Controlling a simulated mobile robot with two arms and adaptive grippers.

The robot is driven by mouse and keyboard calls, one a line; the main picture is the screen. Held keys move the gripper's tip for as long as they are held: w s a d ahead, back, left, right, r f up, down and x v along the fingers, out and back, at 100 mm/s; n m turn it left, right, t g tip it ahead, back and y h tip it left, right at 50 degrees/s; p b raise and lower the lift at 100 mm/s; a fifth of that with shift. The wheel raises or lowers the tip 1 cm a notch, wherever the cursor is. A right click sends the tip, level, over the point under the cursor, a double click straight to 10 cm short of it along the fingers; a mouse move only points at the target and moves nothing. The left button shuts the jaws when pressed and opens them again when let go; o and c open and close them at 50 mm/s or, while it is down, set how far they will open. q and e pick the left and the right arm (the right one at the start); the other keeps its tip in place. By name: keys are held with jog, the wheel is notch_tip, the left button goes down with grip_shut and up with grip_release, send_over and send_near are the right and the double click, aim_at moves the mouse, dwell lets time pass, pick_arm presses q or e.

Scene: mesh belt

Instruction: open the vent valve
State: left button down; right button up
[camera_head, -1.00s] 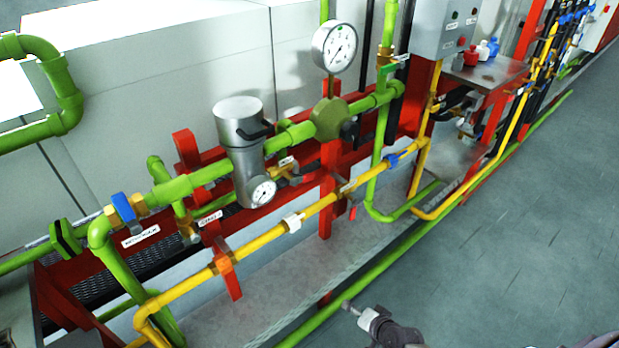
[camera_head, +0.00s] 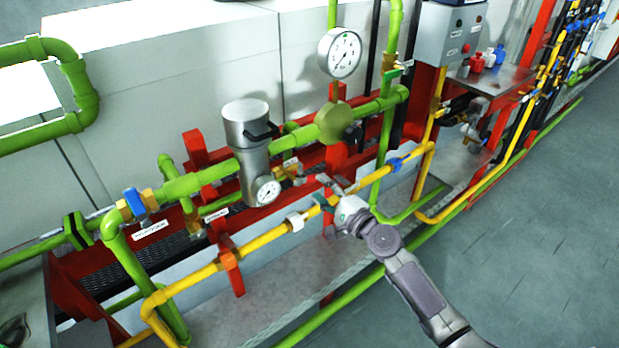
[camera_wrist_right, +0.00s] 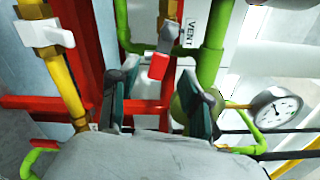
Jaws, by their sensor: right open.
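The vent valve is a small brass-coloured fitting (camera_head: 292,172) on a short branch, right of the silver canister. In the right wrist view, a white VENT label (camera_wrist_right: 188,30) sits beside it, with a grey lever and a red end piece (camera_wrist_right: 159,66). My right gripper (camera_head: 320,183) is open and empty, just right of the valve and in front of the red frame. In the right wrist view its two dark fingers (camera_wrist_right: 160,100) are spread apart, with the red piece beyond the gap between them. Contact cannot be told. My left gripper is not in view.
A yellow pipe (camera_head: 262,242) with a white handle (camera_head: 296,221) runs close below the gripper. A silver canister (camera_head: 246,135) and a round gauge (camera_head: 340,52) stand nearby, with green pipes and red beams.

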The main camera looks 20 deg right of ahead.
aim_at(311, 180)
jog(key=x, duration=0.5)
jog(key=shift+w+a, duration=0.1)
jog(key=shift+w, duration=0.1)
jog(key=shift+b, duration=0.3)
grip_shut()
